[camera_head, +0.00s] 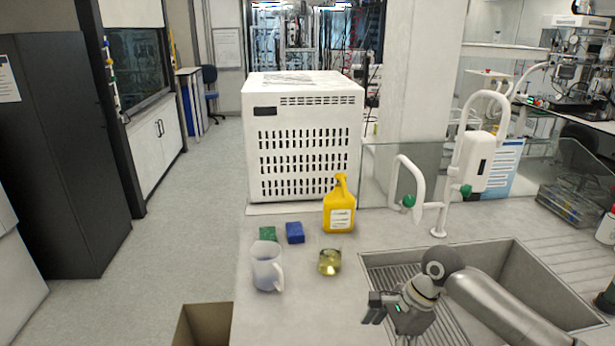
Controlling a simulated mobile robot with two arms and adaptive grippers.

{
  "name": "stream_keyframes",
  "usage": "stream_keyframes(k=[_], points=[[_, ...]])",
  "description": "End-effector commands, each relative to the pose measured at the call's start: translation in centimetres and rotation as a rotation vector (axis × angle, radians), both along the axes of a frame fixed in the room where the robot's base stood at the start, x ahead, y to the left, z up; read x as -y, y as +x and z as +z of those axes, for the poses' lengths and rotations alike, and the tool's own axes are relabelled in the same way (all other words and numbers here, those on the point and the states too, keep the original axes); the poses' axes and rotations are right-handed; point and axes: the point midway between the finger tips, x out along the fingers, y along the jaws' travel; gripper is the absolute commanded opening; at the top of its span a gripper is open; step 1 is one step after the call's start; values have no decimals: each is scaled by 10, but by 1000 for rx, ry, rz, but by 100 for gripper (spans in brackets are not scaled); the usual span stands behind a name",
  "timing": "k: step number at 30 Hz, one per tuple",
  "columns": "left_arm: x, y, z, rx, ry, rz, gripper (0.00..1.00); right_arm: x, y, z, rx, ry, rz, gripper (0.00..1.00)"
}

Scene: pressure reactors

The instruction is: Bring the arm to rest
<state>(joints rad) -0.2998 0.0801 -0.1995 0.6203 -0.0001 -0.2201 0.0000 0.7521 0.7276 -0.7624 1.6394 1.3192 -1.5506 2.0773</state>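My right arm comes in from the lower right over the sink. My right gripper (374,308) hangs over the left edge of the sink, pointing left. Its fingers are small and dark here, and I cannot tell whether they are open or shut. No object shows in it. My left arm and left gripper are not in this view.
On the counter stand a white jug (267,268), a glass with yellowish liquid (330,262), a yellow bottle (340,210), a green sponge (268,233) and a blue sponge (295,232). A white vented box (303,140) stands behind. White taps (405,190) rise behind the sink (500,262).

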Motion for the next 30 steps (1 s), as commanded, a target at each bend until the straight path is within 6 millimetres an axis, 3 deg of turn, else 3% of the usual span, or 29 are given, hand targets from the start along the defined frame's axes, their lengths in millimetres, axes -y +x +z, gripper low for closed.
stream_keyframes(k=[6, 14, 20, 30], points=[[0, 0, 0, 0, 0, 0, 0, -50, -52, -52, 196, 0, 422, 97], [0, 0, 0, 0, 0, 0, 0, -83, -112, -83, 505, -52, 877, 97], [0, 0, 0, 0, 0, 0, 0, -73, -156, -91, 662, -188, 1133, 97], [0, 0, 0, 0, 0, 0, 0, -18, -212, -91, 656, -421, 1406, 97]])
